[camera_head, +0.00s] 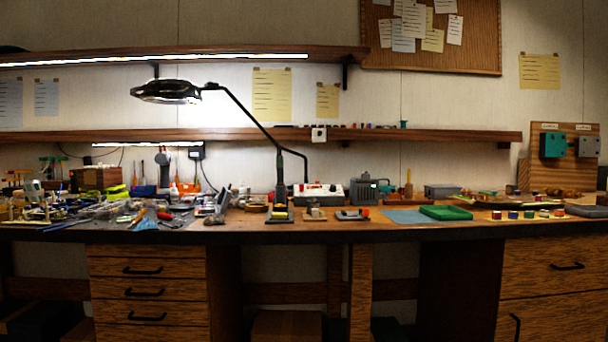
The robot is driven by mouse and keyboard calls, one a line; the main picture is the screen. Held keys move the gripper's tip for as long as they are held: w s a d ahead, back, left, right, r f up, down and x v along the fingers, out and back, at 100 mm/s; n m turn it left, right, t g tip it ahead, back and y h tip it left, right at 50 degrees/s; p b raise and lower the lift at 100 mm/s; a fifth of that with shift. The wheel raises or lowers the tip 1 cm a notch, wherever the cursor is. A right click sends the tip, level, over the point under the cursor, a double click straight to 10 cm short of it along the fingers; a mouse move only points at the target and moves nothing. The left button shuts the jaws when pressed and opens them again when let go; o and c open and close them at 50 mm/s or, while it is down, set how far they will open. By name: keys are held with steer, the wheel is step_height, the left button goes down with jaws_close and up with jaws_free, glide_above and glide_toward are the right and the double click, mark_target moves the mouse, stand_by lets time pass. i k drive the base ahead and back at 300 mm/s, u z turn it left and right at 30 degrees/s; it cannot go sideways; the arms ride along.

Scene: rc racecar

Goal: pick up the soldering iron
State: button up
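I cannot surely pick out the soldering iron among the many small tools on the workbench (390,232). A dark upright piece with a yellow part at its foot (281,214) stands near the bench's middle, below the lamp arm; I cannot tell whether it is a holder or the lamp's base. A small grey device with a red part (352,214) lies to its right. My gripper is not in view.
A magnifier lamp (166,92) hangs over the cluttered left half. A green tray (445,212) and blue mat (405,217) lie right of centre. Small coloured blocks (513,215) sit farther right. Drawers (147,287) stand below left; a shelf (440,136) runs above.

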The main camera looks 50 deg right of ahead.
mark_target(280, 161)
steer(key=z, duration=0.8)
steer(key=i, duration=0.7)
steer(key=z, duration=0.8)
